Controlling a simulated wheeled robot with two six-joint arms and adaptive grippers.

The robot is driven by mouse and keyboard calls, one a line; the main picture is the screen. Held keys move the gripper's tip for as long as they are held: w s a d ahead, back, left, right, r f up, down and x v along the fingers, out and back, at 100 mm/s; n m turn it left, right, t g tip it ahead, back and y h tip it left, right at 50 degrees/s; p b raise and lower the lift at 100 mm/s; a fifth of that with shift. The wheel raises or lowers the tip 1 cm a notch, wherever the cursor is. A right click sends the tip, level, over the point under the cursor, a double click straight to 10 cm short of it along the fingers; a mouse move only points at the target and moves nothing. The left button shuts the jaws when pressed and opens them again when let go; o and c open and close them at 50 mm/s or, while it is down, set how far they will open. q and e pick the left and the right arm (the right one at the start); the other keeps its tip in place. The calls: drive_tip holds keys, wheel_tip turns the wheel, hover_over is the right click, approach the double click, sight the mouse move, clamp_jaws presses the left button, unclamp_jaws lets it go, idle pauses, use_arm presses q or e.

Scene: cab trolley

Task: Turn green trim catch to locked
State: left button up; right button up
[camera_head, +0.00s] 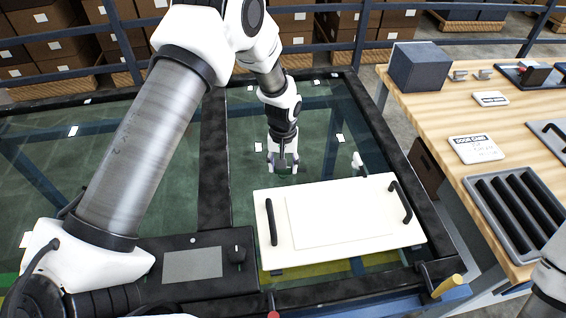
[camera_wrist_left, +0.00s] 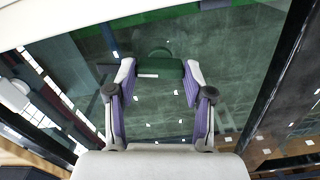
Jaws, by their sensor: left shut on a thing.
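The green trim catch (camera_wrist_left: 158,68) shows in the left wrist view as a dark green bar with a rounded part behind it and a small white mark on its face. My left gripper (camera_wrist_left: 159,77) has its two fingers at the two ends of this bar and is shut on it. In the head view my left gripper (camera_head: 283,164) points down at the glass just behind the white panel, and only a little of the green catch (camera_head: 285,172) shows under it. My right gripper is out of view; only part of my right arm shows at the lower right edge.
A white panel (camera_head: 338,218) with two black handles lies in front of the gripper. A white catch (camera_head: 357,162) stands at its back edge. A wooden bench (camera_head: 440,120) on the right carries a grey box (camera_head: 420,66) and a slotted tray (camera_head: 515,210).

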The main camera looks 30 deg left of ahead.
use_arm(q)
drive_tip(key=m, duration=0.4)
drive_tip(key=shift+p, duration=0.4)
drive_tip(key=m, duration=0.7)
drive_tip(key=shift+m+p, duration=0.3)
drive_tip(key=shift+f+m, duration=0.1)
drive_tip(key=shift+m, duration=1.7)
drive_tip(key=o, duration=1.2)
drive_tip(key=shift+c, duration=0.2)
